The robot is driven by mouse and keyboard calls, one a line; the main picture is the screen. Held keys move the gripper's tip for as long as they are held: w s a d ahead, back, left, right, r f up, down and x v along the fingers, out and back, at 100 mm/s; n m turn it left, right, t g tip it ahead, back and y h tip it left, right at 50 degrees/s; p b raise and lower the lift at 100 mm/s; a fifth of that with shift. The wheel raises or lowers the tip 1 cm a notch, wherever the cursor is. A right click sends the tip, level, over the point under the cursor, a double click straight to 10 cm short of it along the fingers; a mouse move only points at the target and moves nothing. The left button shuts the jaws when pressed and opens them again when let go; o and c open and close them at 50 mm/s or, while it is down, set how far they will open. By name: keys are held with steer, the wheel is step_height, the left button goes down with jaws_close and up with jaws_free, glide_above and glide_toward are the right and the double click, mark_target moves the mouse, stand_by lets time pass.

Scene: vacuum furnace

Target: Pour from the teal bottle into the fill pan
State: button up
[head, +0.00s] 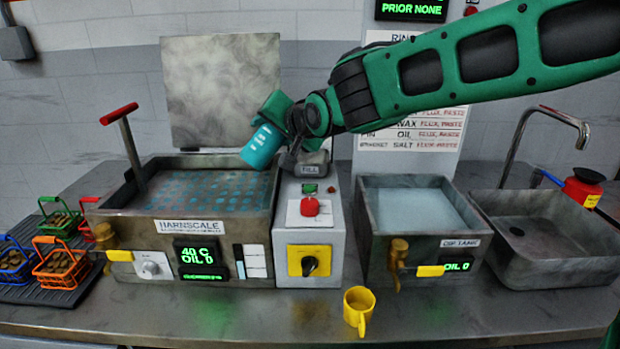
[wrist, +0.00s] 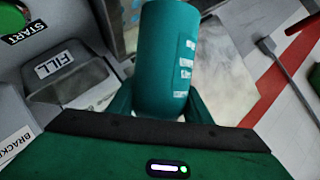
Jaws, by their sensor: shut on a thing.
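The teal bottle (head: 262,147) is tilted in the air in front of the upright grey lid, above the right rear of the Harnscale tank. My gripper (head: 277,112) is shut on it. In the wrist view the bottle (wrist: 167,55) stands between my fingers (wrist: 160,108), with pale label marks on its side. I cannot tell which end is its mouth, and no stream shows. The small grey fill pan (head: 312,158), with a FILL label, is just right of and below the bottle.
The Harnscale tank (head: 158,226) is left of the control box (head: 308,262) with its red button. A second tank (head: 409,226) and a sink (head: 548,253) are at right. A yellow mug (head: 357,307) stands at the front. Small baskets (head: 62,262) sit at far left.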

steer(key=shift+r, duration=0.15)
steer(key=shift+r+n+t+h+b, duration=0.3)
steer(key=shift+n+h+b, duration=0.2)
steer(key=shift+n, duration=0.2)
steer(key=shift+a+r+n+b, duration=0.15)
steer(key=shift+a+n+b, duration=0.05)
steer(key=shift+n+b, duration=0.4)
steer(key=shift+s+a+n+t+h+b, duration=0.2)
steer(key=shift+n+t+h+b, duration=0.3)
steer(key=shift+n+h+b, duration=0.4)
steer(key=shift+w+a+n+t+h+b, duration=0.1)
steer(key=shift+a+n+t+h+b, duration=0.15)
steer(key=shift+n+t+b, duration=0.6)
steer(key=shift+g+b, duration=0.25)
steer(key=shift+b, duration=0.05)
